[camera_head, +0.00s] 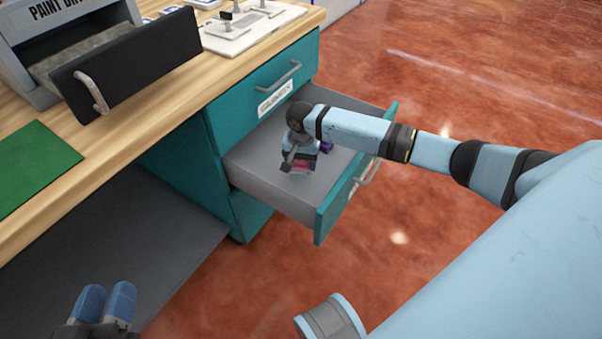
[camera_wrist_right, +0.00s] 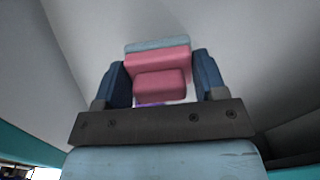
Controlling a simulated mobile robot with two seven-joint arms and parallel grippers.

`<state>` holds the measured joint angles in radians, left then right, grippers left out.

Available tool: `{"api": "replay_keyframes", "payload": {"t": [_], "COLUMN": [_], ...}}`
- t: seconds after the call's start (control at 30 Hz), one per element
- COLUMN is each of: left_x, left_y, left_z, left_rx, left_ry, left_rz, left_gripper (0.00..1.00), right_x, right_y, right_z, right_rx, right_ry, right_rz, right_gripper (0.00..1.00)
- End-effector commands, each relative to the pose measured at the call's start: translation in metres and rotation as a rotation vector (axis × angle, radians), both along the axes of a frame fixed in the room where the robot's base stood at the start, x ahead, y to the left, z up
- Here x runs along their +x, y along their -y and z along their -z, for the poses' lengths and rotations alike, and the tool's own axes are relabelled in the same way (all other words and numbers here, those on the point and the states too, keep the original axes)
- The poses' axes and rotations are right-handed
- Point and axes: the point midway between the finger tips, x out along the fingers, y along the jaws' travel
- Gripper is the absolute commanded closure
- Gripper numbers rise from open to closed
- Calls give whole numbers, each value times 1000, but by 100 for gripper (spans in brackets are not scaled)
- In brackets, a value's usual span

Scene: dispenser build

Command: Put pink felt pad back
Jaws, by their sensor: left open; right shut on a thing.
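The pink felt pad (camera_wrist_right: 158,75) is between the two blue fingers of my right gripper (camera_wrist_right: 160,82) in the right wrist view. In the head view, my right gripper (camera_head: 302,165) reaches down inside the open drawer (camera_head: 338,190), shut on the pink pad, which shows only partly as a small patch (camera_head: 303,167). Whether the pad touches the drawer floor is hard to tell. My left gripper (camera_head: 104,305) is open and empty at the lower left of the head view, away from the drawer.
A purple item (camera_head: 327,146) lies in the drawer beside my right gripper. A closed, labelled drawer (camera_head: 265,90) is above. The wooden worktop (camera_head: 150,135) carries a green mat (camera_head: 35,165), a grey machine with an open black drawer (camera_head: 130,65) and a white board (camera_head: 240,40).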

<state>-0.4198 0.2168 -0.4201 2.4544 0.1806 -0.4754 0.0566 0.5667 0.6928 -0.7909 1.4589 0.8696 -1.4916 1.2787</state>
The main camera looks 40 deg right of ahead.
Motion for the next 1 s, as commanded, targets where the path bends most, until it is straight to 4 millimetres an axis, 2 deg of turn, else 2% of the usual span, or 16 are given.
{"api": "replay_keyframes", "payload": {"t": [0.1,0.23,0.6,0.63,0.73,1.0], "left_x": [0,2,2,2,2,2], "left_y": [0,-1,-1,0,0,0], "left_z": [13,20,17,17,18,19], "left_rx": [16,43,48,46,46,47], "left_ry": [-23,-18,-20,-21,-23,-22], "left_rz": [10,18,19,19,19,19], "left_gripper": [57,57,57,57,57,57], "right_x": [-1,0,0,0,0,0], "right_y": [0,0,0,-1,0,0], "right_z": [18,38,40,41,41,41], "right_rx": [-1,-1,0,1,1,0], "right_ry": [-3,-2,-1,-1,-1,0], "right_rz": [0,0,1,0,0,0], "right_gripper": [54,54,54,33,10,9]}}
